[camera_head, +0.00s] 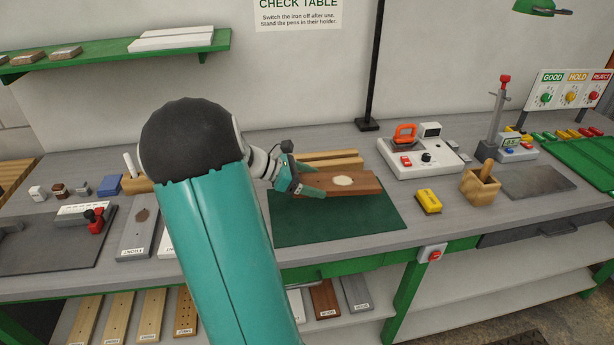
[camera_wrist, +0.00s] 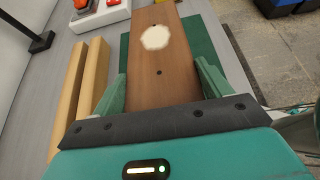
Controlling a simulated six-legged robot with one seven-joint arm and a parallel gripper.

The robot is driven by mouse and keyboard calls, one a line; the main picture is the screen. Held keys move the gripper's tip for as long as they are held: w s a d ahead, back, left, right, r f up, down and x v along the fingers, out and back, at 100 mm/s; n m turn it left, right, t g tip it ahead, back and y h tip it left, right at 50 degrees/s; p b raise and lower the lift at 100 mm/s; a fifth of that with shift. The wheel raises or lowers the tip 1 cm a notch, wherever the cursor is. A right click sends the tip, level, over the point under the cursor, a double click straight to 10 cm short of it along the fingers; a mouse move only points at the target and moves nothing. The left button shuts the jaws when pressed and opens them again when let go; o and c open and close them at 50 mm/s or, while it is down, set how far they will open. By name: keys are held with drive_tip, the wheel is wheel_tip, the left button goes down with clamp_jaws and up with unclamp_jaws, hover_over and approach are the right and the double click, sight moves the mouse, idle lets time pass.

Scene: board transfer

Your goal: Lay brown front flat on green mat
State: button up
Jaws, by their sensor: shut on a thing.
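The brown front (camera_head: 365,184) is a wooden board with a pale round patch and small dark holes. It also shows in the wrist view (camera_wrist: 168,75), running away from my gripper. My gripper (camera_head: 300,178) is shut on its near end, with one green finger on each long side in the wrist view (camera_wrist: 163,85). The green mat (camera_head: 290,228) lies on the bench under and in front of the board. The board is over the mat's back part; I cannot tell whether it touches the mat. Its underside is hidden.
Two light wooden bars (camera_head: 330,158) lie behind the board, beside it in the wrist view (camera_wrist: 80,85). A white device with an orange-handled tool (camera_head: 420,155), a yellow block (camera_head: 428,201) and a wooden pen holder (camera_head: 480,188) stand to the right. The mat's front is clear.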

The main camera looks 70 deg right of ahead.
drive_tip(key=f, duration=0.4)
drive_tip(key=shift+s+f, duration=0.25)
drive_tip(key=shift+s, duration=0.05)
drive_tip(key=shift+w+f, duration=0.15)
drive_tip(key=shift+f, duration=0.7)
drive_tip(key=shift+f, duration=0.3)
drive_tip(key=o, duration=1.2)
drive_tip(key=shift+c, duration=0.2)
drive_tip(key=c, duration=1.1)
drive_tip(key=shift+w+a, duration=0.4)
drive_tip(key=shift+w, duration=0.25)
drive_tip(key=shift+w+a, duration=0.35)
drive_tip(key=shift+w, duration=0.3)
drive_tip(key=shift+w+a, duration=0.4)
drive_tip(key=shift+w, duration=0.25)
drive_tip(key=shift+w+a, duration=0.35)
drive_tip(key=shift+w, duration=0.3)
